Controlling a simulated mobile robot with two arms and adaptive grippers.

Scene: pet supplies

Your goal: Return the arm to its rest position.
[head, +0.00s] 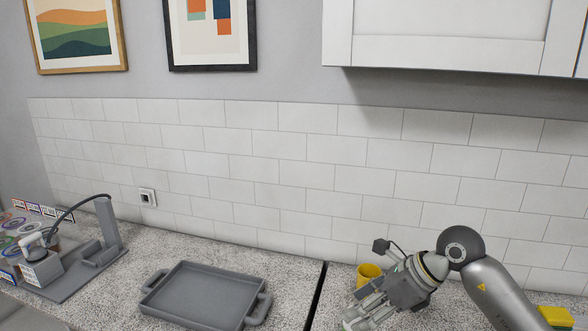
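My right arm comes in from the lower right. Its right gripper (358,318) points down and to the left over the speckled counter (230,250), beside the dark gap in it. The fingers are close together at the bottom of the view, and I cannot tell whether they are open or shut. No object shows clearly between them. My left arm and gripper are not in view.
A yellow cup (367,271) stands close behind my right gripper, partly hidden. An empty grey tray (205,293) lies left of the gap. A grey stand (107,222) with a cable and several labelled containers are at far left. A yellow item (556,317) is lower right. A cabinet (450,40) hangs above.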

